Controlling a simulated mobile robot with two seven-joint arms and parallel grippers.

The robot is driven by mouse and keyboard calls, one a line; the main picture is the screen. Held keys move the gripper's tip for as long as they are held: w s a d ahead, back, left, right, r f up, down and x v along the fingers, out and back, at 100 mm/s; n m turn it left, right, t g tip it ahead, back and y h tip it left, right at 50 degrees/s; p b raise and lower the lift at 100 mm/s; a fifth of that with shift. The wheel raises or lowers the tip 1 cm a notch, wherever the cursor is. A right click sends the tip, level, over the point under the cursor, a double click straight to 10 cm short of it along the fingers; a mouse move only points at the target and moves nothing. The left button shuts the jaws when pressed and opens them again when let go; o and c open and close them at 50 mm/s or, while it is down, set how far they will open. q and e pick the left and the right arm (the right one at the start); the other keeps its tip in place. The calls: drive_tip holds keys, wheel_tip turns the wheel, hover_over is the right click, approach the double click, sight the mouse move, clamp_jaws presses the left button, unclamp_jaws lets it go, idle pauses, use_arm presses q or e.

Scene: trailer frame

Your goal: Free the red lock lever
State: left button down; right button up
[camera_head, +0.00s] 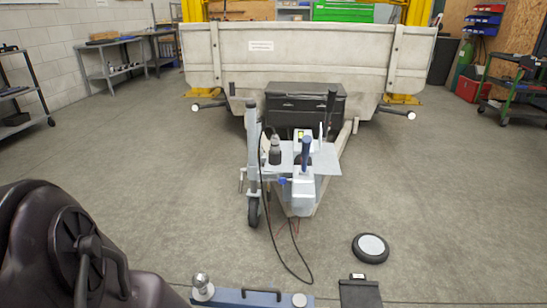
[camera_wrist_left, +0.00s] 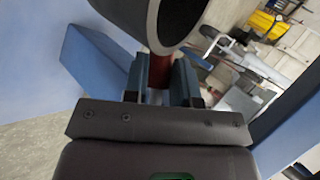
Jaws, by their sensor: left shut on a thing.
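A red piece (camera_wrist_left: 160,70), which looks like the red lock lever, stands between the two fingers of my left gripper (camera_wrist_left: 160,86) in the left wrist view. The fingers are shut on it. Its upper end runs up to a dark round part with a pale rim (camera_wrist_left: 165,25), which hides the rest of it. Blue surfaces (camera_wrist_left: 92,62) lie beside and behind the fingers. In the head view I cannot make out the red lever or my left gripper. My right gripper is in neither view.
The trailer (camera_head: 330,65) stands at the back, with a dark box (camera_head: 305,98) and jockey wheel (camera_head: 254,212) in front. A large dark shape fills the head view's lower left. A blue bar (camera_head: 245,297) and round disc (camera_head: 371,247) are nearer.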

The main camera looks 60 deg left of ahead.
use_arm(q)
drive_tip(key=shift+s+a+r+m+g+y, duration=0.1)
drive_tip(key=shift+r+m+g+y, duration=0.2)
drive_tip(key=shift+r+g+y, duration=0.15)
drive_tip(key=c, duration=0.9)
unclamp_jaws()
drive_tip(key=p+v, duration=0.4)
drive_tip(key=v, duration=0.6)
drive_tip(key=shift+d+r, duration=0.2)
drive_tip(key=shift+d, duration=0.15)
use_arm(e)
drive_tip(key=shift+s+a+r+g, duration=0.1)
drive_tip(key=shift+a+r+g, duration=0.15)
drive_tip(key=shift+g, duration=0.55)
